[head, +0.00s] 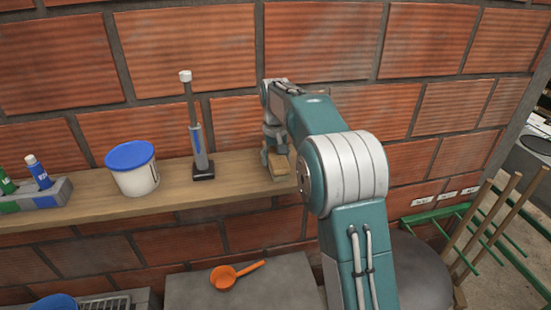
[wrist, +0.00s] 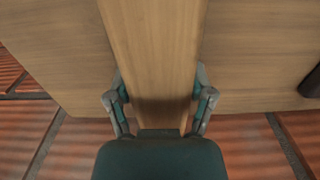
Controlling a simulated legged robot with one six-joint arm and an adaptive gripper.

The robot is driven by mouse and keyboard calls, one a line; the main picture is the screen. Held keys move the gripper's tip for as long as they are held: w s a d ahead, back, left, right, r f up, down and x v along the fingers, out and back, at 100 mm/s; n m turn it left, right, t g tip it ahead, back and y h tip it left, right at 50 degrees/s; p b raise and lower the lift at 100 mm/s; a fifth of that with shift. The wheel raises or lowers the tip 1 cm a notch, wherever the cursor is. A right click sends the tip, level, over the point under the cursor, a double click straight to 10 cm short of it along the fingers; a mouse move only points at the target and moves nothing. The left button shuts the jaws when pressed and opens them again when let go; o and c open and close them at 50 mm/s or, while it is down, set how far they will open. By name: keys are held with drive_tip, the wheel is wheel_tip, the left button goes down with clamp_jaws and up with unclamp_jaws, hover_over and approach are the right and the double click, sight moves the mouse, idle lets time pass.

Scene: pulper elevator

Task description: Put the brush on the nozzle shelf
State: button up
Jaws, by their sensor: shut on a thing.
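The brush (head: 279,168) shows as a light wooden block at the right part of the wooden wall shelf (head: 236,172). My gripper (head: 272,145) is shut on it, partly hidden behind my arm in the head view. In the wrist view my gripper (wrist: 160,95) has one finger on each side of the brush's long wooden back (wrist: 155,45). The shelf top (wrist: 50,45) lies beneath the brush there. No bristles show, and I cannot tell whether the brush touches the shelf.
An upright nozzle-like tool (head: 197,135) stands on the shelf left of my gripper. Further left are a white bucket with a blue lid (head: 133,168) and a grey holder with bottles (head: 45,192). An orange scoop (head: 236,274) lies below. A brick wall (head: 330,45) backs the shelf.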

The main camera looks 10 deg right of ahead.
sight(275, 152)
drive_tip(key=o, duration=1.2)
drive_tip(key=shift+c, duration=0.2)
wheel_tip(275, 152, up, 11)
drive_tip(key=shift+r, duration=0.15)
drive_tip(key=shift+s+r, duration=0.1)
drive_tip(key=shift+r, duration=0.35)
